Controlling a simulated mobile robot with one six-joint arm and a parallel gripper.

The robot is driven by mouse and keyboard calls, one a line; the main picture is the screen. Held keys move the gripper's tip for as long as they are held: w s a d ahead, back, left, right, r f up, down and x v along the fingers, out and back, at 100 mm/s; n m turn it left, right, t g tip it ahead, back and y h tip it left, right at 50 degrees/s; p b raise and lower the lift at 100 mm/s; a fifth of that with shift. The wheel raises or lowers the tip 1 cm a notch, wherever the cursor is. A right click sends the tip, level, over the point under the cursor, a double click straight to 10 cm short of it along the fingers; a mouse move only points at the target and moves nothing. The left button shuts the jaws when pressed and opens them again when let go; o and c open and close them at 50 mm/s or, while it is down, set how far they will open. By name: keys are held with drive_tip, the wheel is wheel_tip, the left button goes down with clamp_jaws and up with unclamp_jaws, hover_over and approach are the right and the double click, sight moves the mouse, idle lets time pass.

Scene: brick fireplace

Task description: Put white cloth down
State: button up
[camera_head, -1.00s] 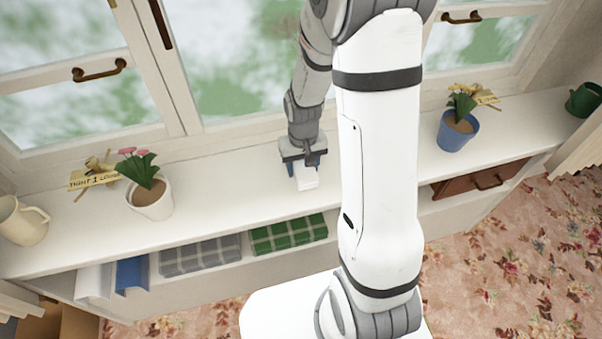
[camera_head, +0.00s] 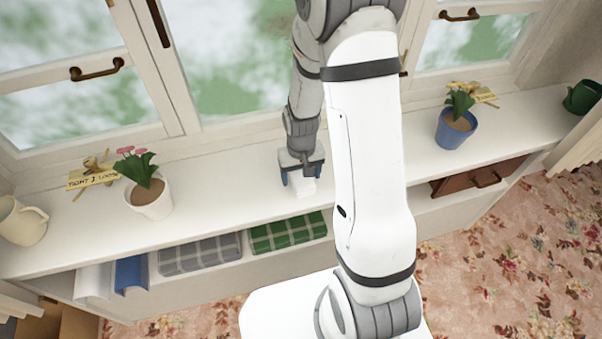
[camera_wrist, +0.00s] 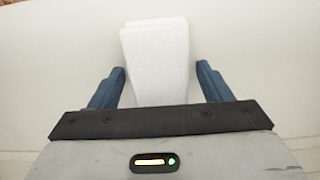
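The white cloth (camera_wrist: 156,60) is a folded, textured block lying between the two blue fingers of my gripper (camera_wrist: 161,82) in the wrist view. Visible gaps separate it from both fingers, so my gripper is open around it. In the head view my gripper (camera_head: 301,180) is low over the white windowsill shelf (camera_head: 225,203), near its middle. The cloth (camera_head: 304,188) shows there below the gripper and appears to rest on the shelf. Its far underside is hidden.
A white pot with pink flowers (camera_head: 149,196) stands left on the shelf, beside a cream jug (camera_head: 20,221). A blue pot (camera_head: 453,130) and green watering can (camera_head: 583,97) stand right. Folded grey (camera_head: 200,255) and green (camera_head: 287,232) checked cloths lie below. The shelf around my gripper is clear.

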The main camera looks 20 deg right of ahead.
drive_tip(key=shift+r, duration=0.1)
wheel_tip(320, 180, up, 12)
drive_tip(key=s+r+t, duration=0.3)
drive_tip(key=s+r, duration=1)
drive_tip(key=s, duration=0.1)
drive_tip(key=shift+d+r, duration=0.15)
drive_tip(key=shift+r, duration=0.05)
drive_tip(key=shift+o, duration=0.5)
drive_tip(key=g+b, duration=0.2)
drive_tip(key=g, duration=0.1)
hover_over(301, 173)
wheel_tip(301, 173, down, 17)
drive_tip(key=shift+f, duration=4.35)
